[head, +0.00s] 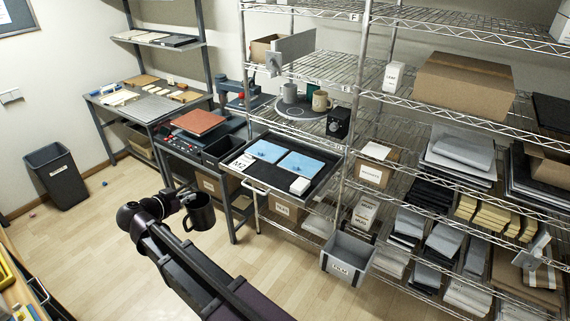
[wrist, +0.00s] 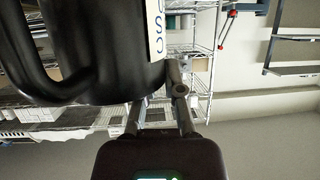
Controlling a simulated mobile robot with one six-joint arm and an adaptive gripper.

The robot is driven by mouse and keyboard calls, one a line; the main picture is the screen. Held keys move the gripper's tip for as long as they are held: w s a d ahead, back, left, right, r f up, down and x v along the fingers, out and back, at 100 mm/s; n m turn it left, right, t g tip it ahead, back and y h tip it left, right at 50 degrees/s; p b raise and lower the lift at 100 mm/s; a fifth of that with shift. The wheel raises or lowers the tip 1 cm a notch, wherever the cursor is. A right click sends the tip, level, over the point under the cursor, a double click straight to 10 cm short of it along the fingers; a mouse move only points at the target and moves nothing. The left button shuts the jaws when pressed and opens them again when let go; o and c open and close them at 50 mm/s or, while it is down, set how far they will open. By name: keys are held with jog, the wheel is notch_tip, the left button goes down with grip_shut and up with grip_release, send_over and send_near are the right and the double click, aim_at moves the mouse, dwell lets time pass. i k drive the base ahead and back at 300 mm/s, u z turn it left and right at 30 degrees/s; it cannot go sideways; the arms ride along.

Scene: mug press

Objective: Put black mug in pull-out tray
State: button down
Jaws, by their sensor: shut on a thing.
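The black mug (head: 199,215) hangs in the air in front of the shelves, close to my gripper (head: 184,201). In the wrist view the mug (wrist: 110,50) fills the upper left, with its handle at the left and a pale lettered label on its side. My gripper (wrist: 160,115) is shut on the mug; the exact contact is partly hidden. The pull-out tray (head: 290,195) sticks out from the rack, to the right of and beyond the mug, clearly apart from it.
A workbench with a brown-red plate (head: 197,122) stands left of the tray. A grey bin (head: 348,258) sits lower right. The floor below the mug is clear.

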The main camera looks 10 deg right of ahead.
aim_at(272, 180)
jog(key=z, duration=0.55)
jog(key=i, duration=1)
